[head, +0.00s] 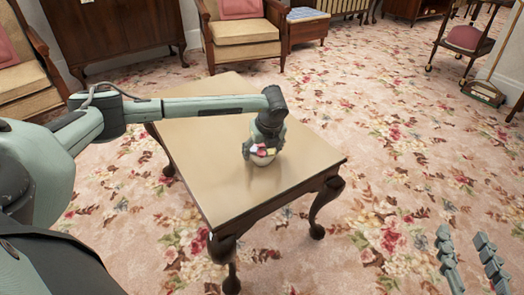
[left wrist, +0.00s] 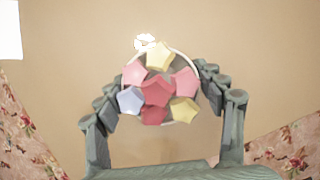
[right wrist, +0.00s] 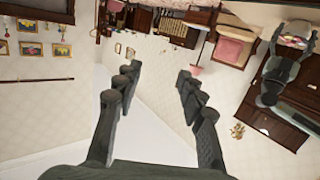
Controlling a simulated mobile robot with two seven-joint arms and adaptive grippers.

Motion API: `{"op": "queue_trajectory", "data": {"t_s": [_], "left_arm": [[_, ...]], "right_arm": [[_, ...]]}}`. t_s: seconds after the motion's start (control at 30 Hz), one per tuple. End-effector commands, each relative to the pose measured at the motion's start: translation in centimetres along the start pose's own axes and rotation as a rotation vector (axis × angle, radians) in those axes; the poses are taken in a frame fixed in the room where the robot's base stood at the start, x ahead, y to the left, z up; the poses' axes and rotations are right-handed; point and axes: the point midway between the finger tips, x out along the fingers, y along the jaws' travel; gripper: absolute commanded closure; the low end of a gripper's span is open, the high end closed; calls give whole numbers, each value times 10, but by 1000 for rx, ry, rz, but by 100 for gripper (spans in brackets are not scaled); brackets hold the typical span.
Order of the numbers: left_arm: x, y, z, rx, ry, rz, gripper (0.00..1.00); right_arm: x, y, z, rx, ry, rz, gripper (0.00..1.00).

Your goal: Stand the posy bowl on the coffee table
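The posy bowl (head: 263,161), a small pale bowl filled with pink, red, yellow and blue block-like flowers, is at the coffee table (head: 205,165), over its right part. My left gripper (head: 264,142) reaches over it from above. In the left wrist view the fingers (left wrist: 162,80) lie against both sides of the bowl (left wrist: 187,57), which looks upright. I cannot tell whether its base touches the tabletop. My right gripper (head: 466,262) is open and empty, low at the right; its spread fingers also show in the right wrist view (right wrist: 157,72).
The tabletop holds nothing else and has free room to the left and back. An armchair (head: 243,32) and a small chest (head: 307,28) stand behind the table. A trolley (head: 467,42) stands far right. Flowered carpet is open to the right.

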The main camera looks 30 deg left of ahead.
Motion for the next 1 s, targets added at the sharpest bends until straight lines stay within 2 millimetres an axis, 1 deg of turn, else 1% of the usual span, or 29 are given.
{"op": "queue_trajectory", "data": {"t_s": [0.03,0.13,0.17,0.57,0.63,0.67,0.7,0.73,0.9,1.0], "left_arm": [[0,0,0,0,0,0,25],[0,0,0,0,0,0,13],[0,0,0,0,0,0,11],[-3,0,1,0,0,0,11],[-12,0,1,0,-1,-2,11],[-17,-1,1,0,-1,-3,11],[-25,0,1,0,-1,-2,11],[-31,-1,1,1,-1,-4,11],[-70,-1,1,1,-1,-4,11],[-89,0,1,0,-2,-3,11]], "right_arm": [[0,0,-1,1,4,-1,60],[1,0,-2,0,6,0,60],[1,0,-2,0,7,0,60],[1,2,-2,-2,-3,3,60],[1,4,2,-5,-24,9,60],[0,7,8,-7,-47,15,60],[-1,10,16,-9,-79,21,60],[-2,11,20,-11,-95,24,60],[-6,19,35,-20,-173,39,60],[-8,22,42,-23,-208,46,60]]}}
